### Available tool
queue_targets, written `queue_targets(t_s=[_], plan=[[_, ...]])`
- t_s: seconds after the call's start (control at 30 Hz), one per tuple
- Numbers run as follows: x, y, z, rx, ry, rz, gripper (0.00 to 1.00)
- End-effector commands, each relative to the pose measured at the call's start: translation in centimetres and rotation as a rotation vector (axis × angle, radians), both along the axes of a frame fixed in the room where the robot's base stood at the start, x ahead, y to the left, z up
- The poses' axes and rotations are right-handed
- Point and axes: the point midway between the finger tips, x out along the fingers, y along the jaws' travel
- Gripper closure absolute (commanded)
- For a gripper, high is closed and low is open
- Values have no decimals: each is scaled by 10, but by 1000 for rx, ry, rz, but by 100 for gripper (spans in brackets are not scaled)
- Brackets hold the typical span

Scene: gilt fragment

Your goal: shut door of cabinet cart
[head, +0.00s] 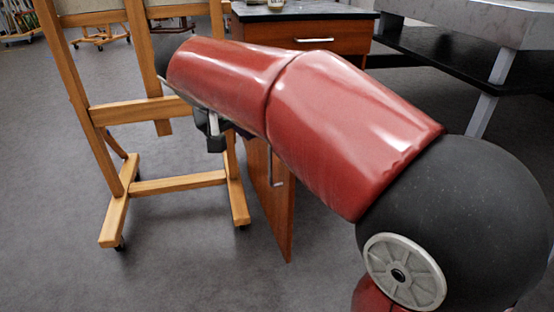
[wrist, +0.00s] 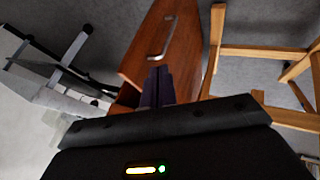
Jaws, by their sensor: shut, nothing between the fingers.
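The cabinet cart (head: 335,36) stands at the back, behind my red arm, with a dark top and a wooden drawer. Its wooden door (head: 285,225) hangs open and sticks out toward me, with a metal handle (head: 272,168) on its face. The door also shows in the wrist view (wrist: 180,55), with its handle (wrist: 162,40) just beyond my fingers. My gripper (wrist: 158,70) is shut and empty, in front of the door near the handle. Whether it touches the door I cannot tell. In the head view my arm hides much of the cart and the gripper's tips.
A wooden easel (head: 120,110) on casters stands close left of the door; it shows at right in the wrist view (wrist: 262,51). A dark-shelved table (head: 440,55) with metal legs stands to the right. Grey floor is clear at front left.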

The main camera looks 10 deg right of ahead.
Motion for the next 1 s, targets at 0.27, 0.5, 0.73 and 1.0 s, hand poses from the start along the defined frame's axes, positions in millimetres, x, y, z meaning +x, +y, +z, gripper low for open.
queue_targets(t_s=[0.27, 0.5, 0.73, 1.0], plan=[[15, -9, -21, -4, -3, -8, 100], [36, -32, -63, -2, -2, -7, 100], [48, -61, -79, -2, -7, -10, 100], [49, -81, -79, -1, -6, -6, 100]])
